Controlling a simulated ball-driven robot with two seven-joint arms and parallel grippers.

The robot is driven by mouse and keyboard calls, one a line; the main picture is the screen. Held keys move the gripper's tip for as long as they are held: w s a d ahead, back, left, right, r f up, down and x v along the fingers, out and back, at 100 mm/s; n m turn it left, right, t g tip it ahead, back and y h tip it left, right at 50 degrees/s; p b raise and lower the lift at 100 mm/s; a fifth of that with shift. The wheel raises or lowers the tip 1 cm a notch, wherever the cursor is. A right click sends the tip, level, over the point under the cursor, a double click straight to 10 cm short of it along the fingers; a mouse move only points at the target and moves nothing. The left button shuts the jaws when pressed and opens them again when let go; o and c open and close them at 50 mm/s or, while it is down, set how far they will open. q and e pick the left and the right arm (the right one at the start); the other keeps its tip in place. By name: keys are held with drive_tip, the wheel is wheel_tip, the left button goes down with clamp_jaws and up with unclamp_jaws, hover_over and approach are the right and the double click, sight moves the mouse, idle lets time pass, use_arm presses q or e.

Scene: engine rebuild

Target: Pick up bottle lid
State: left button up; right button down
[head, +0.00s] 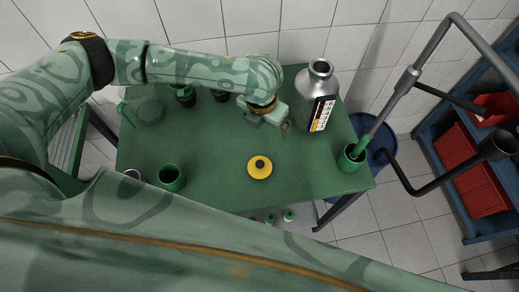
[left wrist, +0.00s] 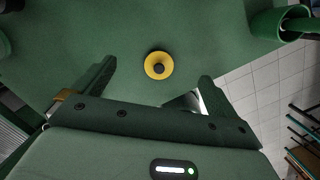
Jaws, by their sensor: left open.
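A round yellow lid with a black knob (head: 260,167) lies flat on the green table (head: 215,143), near its front middle. It also shows in the left wrist view (left wrist: 158,65), ahead of and between the fingers. My left gripper (head: 284,126) is above the table, behind and slightly right of the lid in the head view. Its two fingers (left wrist: 158,74) are spread wide with nothing held between them. A silver bottle (head: 317,90) with an open neck and a label stands upright at the back right of the table. My right gripper is not in view.
A green cup (head: 352,157) with a rod in it stands at the right edge. Another green cup (head: 171,178) stands at the front left. A clear jug (head: 148,108) is at the back left. The table around the lid is clear.

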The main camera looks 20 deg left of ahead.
use_arm(q)
drive_tip(key=s+g, duration=0.2)
drive_tip(key=s, duration=0.1)
drive_tip(key=b, duration=0.2)
hover_over(260, 163)
drive_tip(key=shift+m, duration=0.3)
wheel_tip(260, 163, down, 11)
drive_tip(key=shift+w+a+r, duration=0.1)
drive_tip(key=shift+w+r, duration=0.05)
drive_tip(key=f+b, duration=0.1)
drive_tip(key=f, duration=0.5)
drive_tip(key=shift+s+f, duration=0.1)
drive_tip(key=shift+s, duration=0.1)
drive_tip(key=c, duration=1.1)
